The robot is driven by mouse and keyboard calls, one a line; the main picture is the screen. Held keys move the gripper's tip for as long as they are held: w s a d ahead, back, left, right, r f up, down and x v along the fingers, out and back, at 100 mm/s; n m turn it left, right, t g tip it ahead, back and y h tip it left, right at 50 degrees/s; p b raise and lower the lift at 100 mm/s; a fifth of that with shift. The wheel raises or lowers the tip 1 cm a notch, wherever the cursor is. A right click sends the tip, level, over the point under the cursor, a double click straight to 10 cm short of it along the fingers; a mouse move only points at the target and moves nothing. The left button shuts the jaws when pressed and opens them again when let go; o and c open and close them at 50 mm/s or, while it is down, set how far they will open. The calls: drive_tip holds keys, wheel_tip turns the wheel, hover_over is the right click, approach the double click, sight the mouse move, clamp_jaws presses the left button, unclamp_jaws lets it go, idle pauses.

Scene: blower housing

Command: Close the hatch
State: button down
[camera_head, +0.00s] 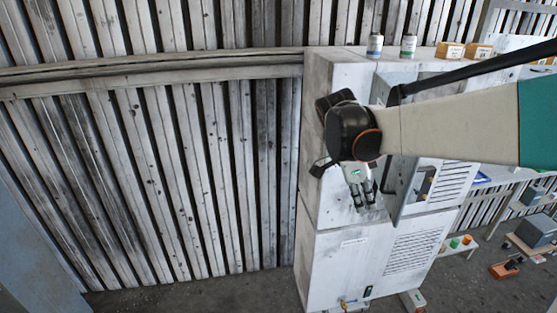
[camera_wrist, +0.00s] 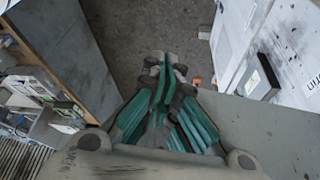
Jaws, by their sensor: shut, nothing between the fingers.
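The hatch (camera_head: 448,182) is a pale louvred panel with a dark latch (camera_head: 425,183), standing out from the upper part of the white housing (camera_head: 328,255) at an angle, so it looks open. My gripper (camera_head: 364,195) points down in front of the housing, just left of the hatch, with a visible gap to it. In the wrist view my gripper (camera_wrist: 167,72) has its green-padded fingers together and empty. My arm hides part of the housing's opening.
Two small bottles (camera_head: 375,45) and orange boxes (camera_head: 450,51) stand on top of the housing. A low bench (camera_head: 530,250) with items stands at the right. A slatted wall (camera_head: 150,170) fills the left. Floor (camera_head: 200,293) shows in front of it.

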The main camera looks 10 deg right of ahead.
drive_tip(key=d+f, duration=0.1)
drive_tip(key=d+f+p, duration=0.1)
drive_tip(key=d, duration=0.1)
drive_tip(key=s+d, duration=0.1)
drive_tip(key=d, duration=0.1)
drive_tip(key=shift+f+p, duration=0.3)
drive_tip(key=shift+f, duration=0.1)
drive_tip(key=shift+s+d, duration=0.15)
